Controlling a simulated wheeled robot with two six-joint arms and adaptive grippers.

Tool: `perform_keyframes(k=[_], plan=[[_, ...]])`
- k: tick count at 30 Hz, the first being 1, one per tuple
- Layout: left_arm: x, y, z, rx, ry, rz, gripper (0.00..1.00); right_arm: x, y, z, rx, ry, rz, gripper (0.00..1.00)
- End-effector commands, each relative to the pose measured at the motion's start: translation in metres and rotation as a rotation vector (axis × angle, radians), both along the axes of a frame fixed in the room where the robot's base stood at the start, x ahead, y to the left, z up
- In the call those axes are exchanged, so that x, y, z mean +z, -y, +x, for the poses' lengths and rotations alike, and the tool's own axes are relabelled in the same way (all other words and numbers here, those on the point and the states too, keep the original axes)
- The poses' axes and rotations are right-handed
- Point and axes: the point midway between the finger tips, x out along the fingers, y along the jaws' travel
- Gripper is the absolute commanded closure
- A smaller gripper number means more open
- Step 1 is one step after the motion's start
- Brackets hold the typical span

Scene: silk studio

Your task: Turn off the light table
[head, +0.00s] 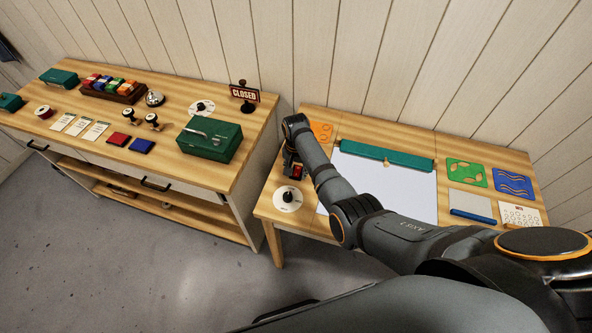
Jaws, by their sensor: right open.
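The light table is a pale white panel (405,190) with a teal bar (385,154) along its back edge, on the right wooden table. I cannot tell whether it is lit. A small red switch-like part (298,171) shows at the left of the panel, beside my right gripper. My right arm reaches in from the right across the panel and hides part of it. My right gripper (290,168) is open, pointing down at the table's left side, close by the red part. Whether they touch is hidden. My left gripper is out of view.
A white disc with a black knob (288,198) lies just in front of my right gripper. Orange (321,132), green (466,173) and blue (513,183) patterned squares lie around the panel. The left bench (240,130) holds a green box (209,140) and a CLOSED sign (244,94).

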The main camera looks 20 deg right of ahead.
Motion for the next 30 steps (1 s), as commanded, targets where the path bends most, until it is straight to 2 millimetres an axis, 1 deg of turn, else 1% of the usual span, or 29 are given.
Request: perform_keyframes(k=[2,3,12,17,20,25,27,30], plan=[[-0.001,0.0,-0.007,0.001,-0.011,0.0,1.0,0.0,0.0,0.0,0.0,0.0,0.0,0.57],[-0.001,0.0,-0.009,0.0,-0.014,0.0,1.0,0.0,0.0,0.0,0.0,0.0,0.0,0.59],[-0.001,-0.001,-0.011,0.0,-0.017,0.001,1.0,0.0,0.0,0.0,0.0,0.0,0.0,1.0],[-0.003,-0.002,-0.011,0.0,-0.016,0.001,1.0,0.0,0.001,0.0,0.0,-0.005,0.002,1.0],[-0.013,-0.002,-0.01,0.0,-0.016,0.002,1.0,-0.004,0.003,0.003,0.0,-0.045,0.027,1.0],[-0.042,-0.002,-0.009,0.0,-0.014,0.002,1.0,-0.006,0.005,0.007,-0.001,-0.157,0.102,1.0],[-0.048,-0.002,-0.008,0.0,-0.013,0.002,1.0,-0.004,0.005,0.008,0.0,-0.186,0.125,1.0],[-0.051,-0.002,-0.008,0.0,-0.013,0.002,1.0,0.0,0.005,0.007,0.0,-0.212,0.142,1.0]])
